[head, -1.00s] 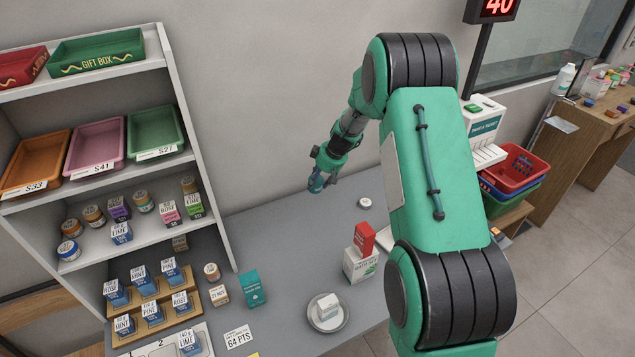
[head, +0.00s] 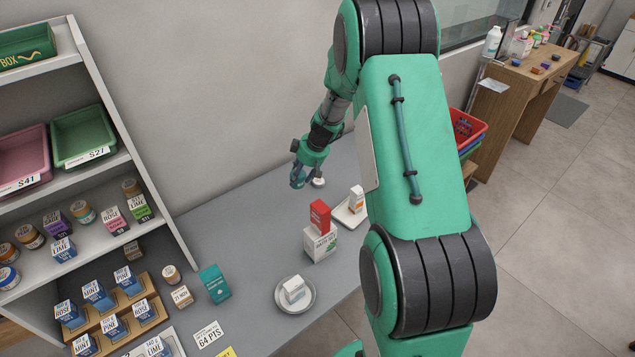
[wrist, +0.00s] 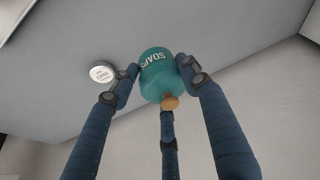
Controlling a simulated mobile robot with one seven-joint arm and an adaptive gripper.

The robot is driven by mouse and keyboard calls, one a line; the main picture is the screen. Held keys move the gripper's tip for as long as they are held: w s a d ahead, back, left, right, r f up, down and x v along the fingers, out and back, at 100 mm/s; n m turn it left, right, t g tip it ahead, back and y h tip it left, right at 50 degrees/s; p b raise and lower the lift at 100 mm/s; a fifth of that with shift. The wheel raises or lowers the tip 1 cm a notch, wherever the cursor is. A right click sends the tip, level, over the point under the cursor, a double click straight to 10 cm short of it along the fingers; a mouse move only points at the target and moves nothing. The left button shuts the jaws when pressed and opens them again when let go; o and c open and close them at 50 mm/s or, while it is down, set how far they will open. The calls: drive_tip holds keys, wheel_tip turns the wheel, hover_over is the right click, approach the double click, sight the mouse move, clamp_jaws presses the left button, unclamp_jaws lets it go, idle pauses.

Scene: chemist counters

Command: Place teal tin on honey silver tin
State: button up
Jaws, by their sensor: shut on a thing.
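In the wrist view my gripper (wrist: 160,82) is shut on the teal tin (wrist: 155,66), a rounded tin lettered "SOAPS". A silver tin (wrist: 102,72) with a white label, too small to read surely, stands on the counter left of the held tin, apart from it. In the head view my gripper (head: 297,178) is above the back of the counter. The silver tin shows there as a small pale disc (head: 319,183), just right of my gripper. The teal tin can hardly be told from my fingers in the head view.
A red box (head: 319,216) stands on a white box (head: 320,244) nearer the front. A dish (head: 282,303) holds a small white box, and a white tray (head: 347,215) holds an orange-and-white one. Shelves stand at the left. The counter left of my gripper is clear.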

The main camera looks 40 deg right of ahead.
drive_tip(key=s+d+f, duration=0.1)
drive_tip(key=s+d, duration=0.3)
drive_tip(key=s, duration=0.7)
drive_tip(key=shift+s+f+m+b, duration=0.15)
drive_tip(key=shift+s+m+b, duration=0.2)
drive_tip(key=shift+s+m, duration=0.05)
drive_tip(key=b, duration=0.1)
approach(316, 179)
drive_tip(key=shift+w+a, duration=0.3)
drive_tip(key=shift+w, duration=0.5)
drive_tip(key=shift+f, duration=0.1)
drive_tip(key=shift+f+b, duration=0.6)
drive_tip(key=shift+f, duration=1.1)
drive_tip(key=shift+f, duration=0.15)
drive_tip(key=o, duration=1.4)
